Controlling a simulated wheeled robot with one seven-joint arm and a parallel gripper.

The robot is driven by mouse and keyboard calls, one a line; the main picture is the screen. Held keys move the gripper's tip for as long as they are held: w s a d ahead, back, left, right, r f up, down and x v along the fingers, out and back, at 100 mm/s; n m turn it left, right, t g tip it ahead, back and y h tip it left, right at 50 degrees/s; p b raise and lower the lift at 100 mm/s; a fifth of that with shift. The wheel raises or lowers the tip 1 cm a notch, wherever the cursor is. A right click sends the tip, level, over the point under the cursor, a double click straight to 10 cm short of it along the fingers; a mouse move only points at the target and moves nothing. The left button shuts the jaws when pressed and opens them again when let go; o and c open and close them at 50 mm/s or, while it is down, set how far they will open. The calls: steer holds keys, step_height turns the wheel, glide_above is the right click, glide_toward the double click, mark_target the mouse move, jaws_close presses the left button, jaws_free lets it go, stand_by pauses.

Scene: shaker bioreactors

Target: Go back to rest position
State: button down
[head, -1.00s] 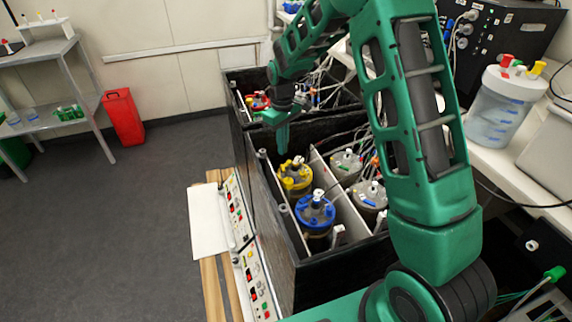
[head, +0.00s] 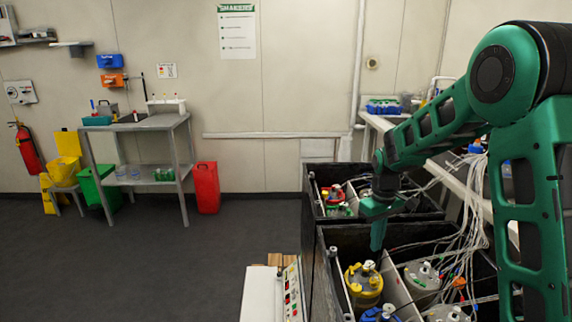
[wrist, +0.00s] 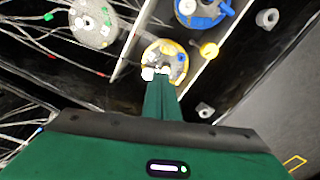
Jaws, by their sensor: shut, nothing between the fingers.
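My green gripper (head: 379,232) is shut and empty. In the head view it points down above the near black shaker box, just up and right of the yellow-capped bioreactor (head: 363,283). In the wrist view the shut fingers (wrist: 161,95) overlap the yellow-capped bioreactor (wrist: 172,52) in the picture; the gap between them cannot be told. A blue-capped bioreactor (head: 380,314) stands in front of the yellow one, cut off by the frame. Grey-capped bioreactors (head: 422,278) stand to the right, past a light divider.
The far shaker box (head: 312,200) holds a red-capped bioreactor (head: 333,195). Loose cables (head: 470,215) hang over the boxes on the right. A grey shelf table (head: 150,124) and a red bin (head: 207,187) stand by the back wall. The dark floor (head: 180,265) at left is clear.

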steer(key=s+d+r+m, duration=0.3)
steer(key=s+d+r, duration=0.15)
steer(key=s, duration=0.35)
steer(key=s+d+r+m, duration=0.2)
steer(key=s+d+r, duration=0.25)
steer(key=s, duration=0.45)
steer(key=s+d+m, duration=0.3)
steer(key=s+m, duration=0.2)
steer(key=s, duration=1.5)
steer(key=shift+s+m, duration=0.35)
steer(key=shift+m, duration=0.05)
steer(key=shift+w, duration=0.1)
steer(key=shift+w+f, duration=0.15)
steer(key=shift+w, duration=0.35)
